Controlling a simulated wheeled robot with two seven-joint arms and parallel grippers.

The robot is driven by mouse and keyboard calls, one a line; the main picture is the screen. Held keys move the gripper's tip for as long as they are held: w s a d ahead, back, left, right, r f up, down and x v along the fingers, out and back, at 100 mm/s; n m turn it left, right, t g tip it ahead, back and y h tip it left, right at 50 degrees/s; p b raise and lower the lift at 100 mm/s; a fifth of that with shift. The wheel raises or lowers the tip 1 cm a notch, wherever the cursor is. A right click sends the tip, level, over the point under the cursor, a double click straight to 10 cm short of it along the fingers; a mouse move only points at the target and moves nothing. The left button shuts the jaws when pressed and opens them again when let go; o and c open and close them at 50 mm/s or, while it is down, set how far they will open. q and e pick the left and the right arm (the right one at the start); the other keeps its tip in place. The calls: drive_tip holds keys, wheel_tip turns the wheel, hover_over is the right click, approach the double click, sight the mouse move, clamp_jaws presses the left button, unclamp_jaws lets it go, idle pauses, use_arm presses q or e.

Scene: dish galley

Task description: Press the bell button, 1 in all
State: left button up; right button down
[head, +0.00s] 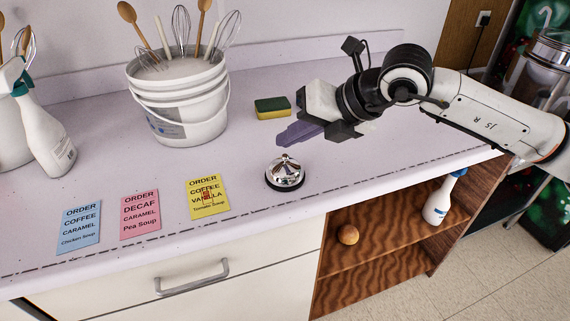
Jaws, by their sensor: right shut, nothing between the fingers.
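A silver call bell (285,172) with a black base stands near the front edge of the counter. Its small button (284,157) is on top and uncovered. My right gripper (284,137) comes in from the right and is shut, with nothing in it. Its fingertips appear just above and behind the bell in the picture, apart from the button. The exact height gap cannot be told. My left gripper is not in view.
A yellow and green sponge (272,108) lies behind the gripper. A white bucket of utensils (180,100) and a spray bottle (44,130) stand left. Blue (78,227), pink (140,215) and yellow (208,197) order cards lie left of the bell.

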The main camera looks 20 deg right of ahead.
drive_tip(key=shift+f, duration=0.25)
idle(0.4)
idle(1.4)
drive_tip(key=shift+f+b, duration=0.45)
drive_tip(key=shift+b, duration=0.25)
drive_tip(key=shift+f+b, duration=0.55)
drive_tip(key=shift+b, duration=0.1)
idle(0.5)
drive_tip(key=shift+r, duration=0.15)
drive_tip(key=shift+r+p, duration=0.4)
drive_tip(key=shift+r, duration=0.45)
